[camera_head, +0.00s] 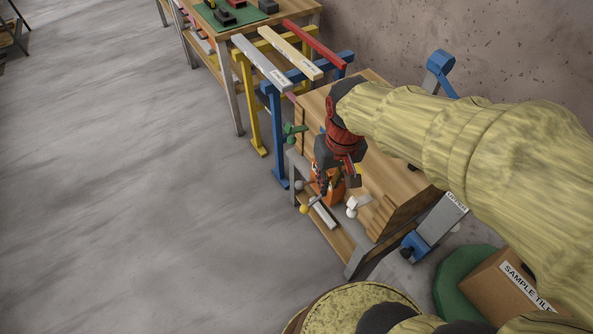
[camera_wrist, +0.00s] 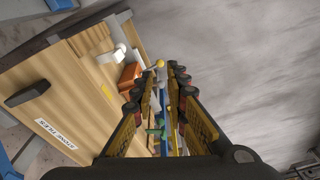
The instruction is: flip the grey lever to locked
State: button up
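My gripper (camera_head: 323,183) points down at the front edge of the wooden bench, beside an orange block (camera_head: 335,192). In the wrist view its two fingers (camera_wrist: 163,80) stand apart, with nothing clearly held between them. A thin lever with a yellow knob (camera_head: 304,209) sticks out near the fingertips; the knob (camera_wrist: 160,64) shows just beyond them in the wrist view. A small grey knob (camera_head: 299,184) is to its left. I cannot tell for sure which part is the grey lever, and its base is hidden. No locked marking is readable.
A white fitting (camera_head: 352,207) is right of the orange block, and a green handle (camera_head: 294,130) is at the bench's left side. A yellow stand (camera_head: 250,105) and blue stand (camera_head: 275,135) hold bars behind. A cardboard box (camera_head: 495,285) sits at lower right. Floor at left is clear.

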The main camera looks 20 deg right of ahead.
jog(key=w+f, duration=0.3)
jog(key=w, duration=0.1)
jog(key=w+f+g+p, duration=0.1)
jog(key=w+f, duration=0.1)
jog(key=w, duration=0.2)
jog(key=w+f+g, duration=0.1)
jog(key=w+f, duration=0.2)
jog(key=w, duration=0.1)
jog(key=shift+d+f, duration=0.2)
jog(key=shift+f, duration=0.15)
grip_shut()
jog(key=n+g+p, duration=0.1)
jog(key=n+p, duration=0.1)
send_over(305, 184)
jog(key=s+a, duration=0.2)
notch_tip(305, 184, down, 16)
jog(key=w+n+t+y, duration=0.1)
jog(key=w, duration=0.7)
jog(key=shift+w+a+n+t, duration=0.2)
jog(key=shift+w+n+t, duration=0.05)
jog(key=shift+n+t, duration=0.05)
jog(key=shift+r, duration=0.15)
notch_tip(305, 184, down, 13)
jog(key=s+b, duration=0.3)
jog(key=b, duration=0.1)
jog(key=shift+b, duration=0.3)
